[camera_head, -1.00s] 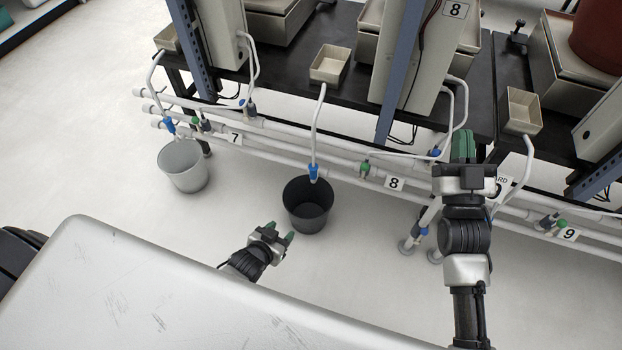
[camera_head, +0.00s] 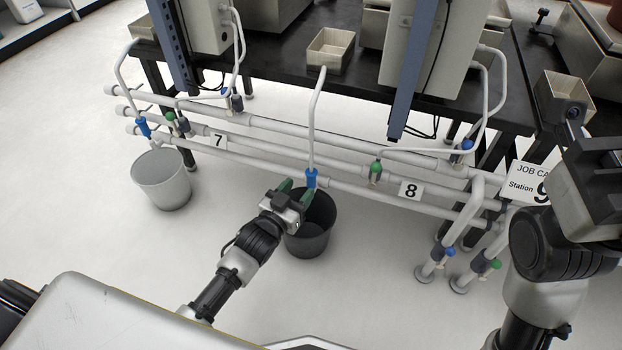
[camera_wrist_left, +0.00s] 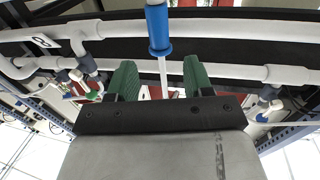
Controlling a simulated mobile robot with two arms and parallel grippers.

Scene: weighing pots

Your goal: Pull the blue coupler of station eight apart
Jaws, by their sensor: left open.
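The blue coupler (camera_head: 311,178) hangs at the lower end of a white hose, above a dark bucket (camera_head: 313,240) and left of the number 8 plate (camera_head: 411,190). In the left wrist view the blue coupler (camera_wrist_left: 158,30) stands ahead of the gap between my green fingers, with a thin pale strand below it. My left gripper (camera_head: 296,192) is open and empty, close to the coupler on its near side. My right gripper (camera_head: 590,175) is at the right edge, high and near the camera; its fingers do not show clearly.
White pipes (camera_head: 260,152) run along under the black bench (camera_head: 380,92). A white bucket (camera_head: 162,180) stands at the left below another blue coupler (camera_head: 143,127). A station card (camera_head: 526,183) hangs at the right, near my right arm. The floor at front left is clear.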

